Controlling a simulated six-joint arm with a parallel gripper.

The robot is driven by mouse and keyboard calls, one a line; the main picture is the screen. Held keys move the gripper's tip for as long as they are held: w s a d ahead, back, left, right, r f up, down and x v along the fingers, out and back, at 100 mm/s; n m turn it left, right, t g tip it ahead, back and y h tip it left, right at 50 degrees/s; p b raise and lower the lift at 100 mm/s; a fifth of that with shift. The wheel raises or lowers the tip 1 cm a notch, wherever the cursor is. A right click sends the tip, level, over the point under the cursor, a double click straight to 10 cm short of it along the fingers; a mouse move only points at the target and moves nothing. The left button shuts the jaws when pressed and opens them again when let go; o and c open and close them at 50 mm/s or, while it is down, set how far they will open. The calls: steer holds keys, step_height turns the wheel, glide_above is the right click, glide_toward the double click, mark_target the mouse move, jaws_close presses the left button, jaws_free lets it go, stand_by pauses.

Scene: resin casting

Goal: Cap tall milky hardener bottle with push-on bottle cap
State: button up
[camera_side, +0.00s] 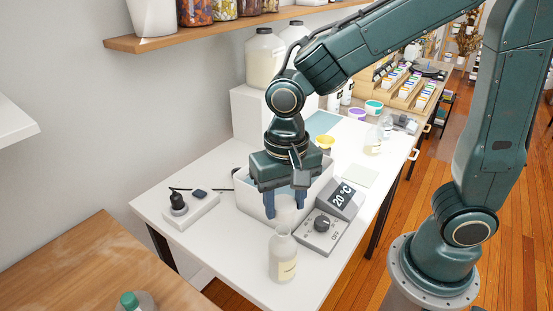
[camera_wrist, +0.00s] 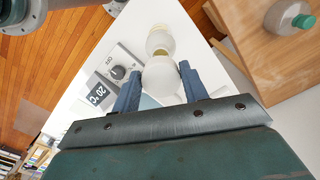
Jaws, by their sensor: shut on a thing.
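The tall milky hardener bottle (camera_side: 283,262) stands upright near the front edge of the white table, with a pale label on its front. My gripper (camera_side: 285,205) points down just above the bottle, its two blue fingers shut on a whitish, translucent push-on cap (camera_side: 285,214). In the wrist view the cap (camera_wrist: 158,78) sits between the fingertips of my gripper (camera_wrist: 162,84), with the pale bottle (camera_wrist: 160,42) beyond it. The cap lines up closely with the bottle's neck; I cannot tell whether they touch.
A device with a knob (camera_side: 320,226) and a 20 °C display (camera_side: 344,194) stand right of the bottle. A white tub (camera_side: 252,205) is behind my gripper. A green-capped container (camera_side: 130,300) stands on the wooden table. The front left of the white table is clear.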

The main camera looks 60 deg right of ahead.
mark_target(284, 227)
steer(key=shift+f, duration=0.1)
steer(key=shift+f, duration=2)
steer(key=shift+f, duration=1.45)
stand_by(0.5)
steer(key=o, duration=1)
steer(key=shift+r, duration=0.1)
steer(key=shift+r, duration=6.8)
steer(key=shift+d, duration=0.1)
